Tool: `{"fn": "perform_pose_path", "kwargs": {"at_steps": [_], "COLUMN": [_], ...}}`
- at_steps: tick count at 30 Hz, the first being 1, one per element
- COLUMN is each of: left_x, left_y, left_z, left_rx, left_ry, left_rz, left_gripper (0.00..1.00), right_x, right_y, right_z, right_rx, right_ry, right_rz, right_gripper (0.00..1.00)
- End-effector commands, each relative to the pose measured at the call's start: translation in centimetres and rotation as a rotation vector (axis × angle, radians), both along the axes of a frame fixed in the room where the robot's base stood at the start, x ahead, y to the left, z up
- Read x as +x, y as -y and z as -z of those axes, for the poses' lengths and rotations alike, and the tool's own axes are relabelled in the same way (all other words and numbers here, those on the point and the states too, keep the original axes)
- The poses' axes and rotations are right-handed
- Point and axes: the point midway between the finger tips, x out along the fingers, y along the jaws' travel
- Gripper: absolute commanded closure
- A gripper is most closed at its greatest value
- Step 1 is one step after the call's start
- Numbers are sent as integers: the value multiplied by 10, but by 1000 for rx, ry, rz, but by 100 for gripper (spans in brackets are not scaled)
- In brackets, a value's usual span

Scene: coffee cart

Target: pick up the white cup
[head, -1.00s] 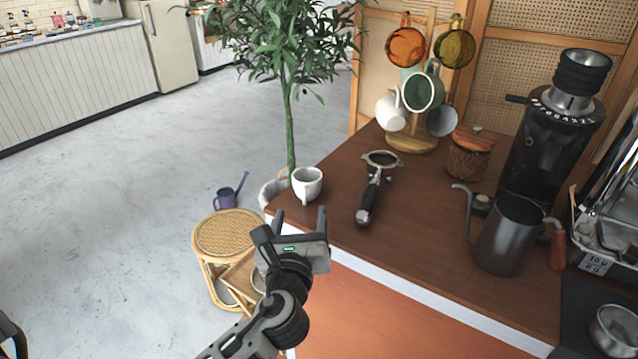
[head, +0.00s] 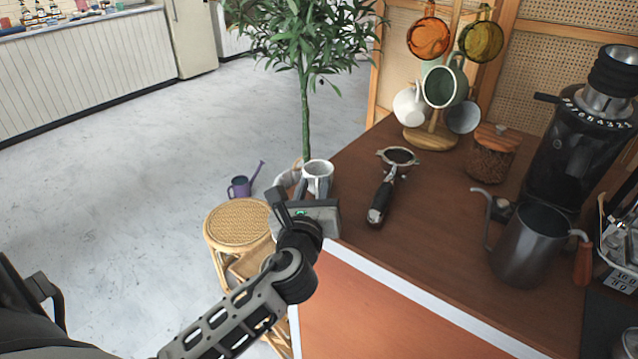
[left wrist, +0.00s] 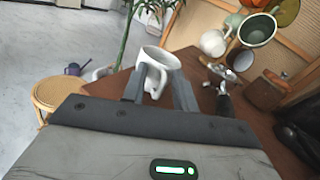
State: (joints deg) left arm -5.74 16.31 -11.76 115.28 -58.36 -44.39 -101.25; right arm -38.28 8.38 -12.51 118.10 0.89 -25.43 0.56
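The white cup (head: 318,169) stands upright near the left corner of the brown wooden counter, partly hidden behind my gripper in the head view. In the left wrist view the cup (left wrist: 163,60) is just beyond the fingers, its handle facing me. My left gripper (head: 301,192) is at the cup with its fingers apart. In the left wrist view the handle shows between the two fingertips of the left gripper (left wrist: 158,86). Whether either finger touches the cup I cannot tell. My right gripper is not in view.
A portafilter (head: 385,190) lies to the right of the cup. A mug stand (head: 432,140) with several hanging mugs is behind it. A kettle (head: 528,245), a lidded jar (head: 491,155) and a grinder (head: 575,140) stand further right. A rattan stool (head: 238,225) is left of the counter.

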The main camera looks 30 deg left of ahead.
Motion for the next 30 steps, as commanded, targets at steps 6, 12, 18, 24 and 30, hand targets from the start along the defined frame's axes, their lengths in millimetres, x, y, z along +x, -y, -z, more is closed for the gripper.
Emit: {"fn": "perform_pose_path", "kwargs": {"at_steps": [6,12,18,24,30], "left_x": [0,0,0,-1,-24], "left_y": [0,0,0,3,34], "left_z": [1,1,-8,-39,-83], "left_rx": [-2,-2,-2,-3,-6], "left_ry": [-2,-2,1,4,6], "left_rz": [-1,-1,-1,3,4], "left_gripper": [100,100,100,100,100], "right_x": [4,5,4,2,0], "right_y": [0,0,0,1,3], "right_z": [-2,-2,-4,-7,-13], "right_rx": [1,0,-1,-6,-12], "right_ry": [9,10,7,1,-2], "right_rz": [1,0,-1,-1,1], "right_gripper": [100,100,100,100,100]}}
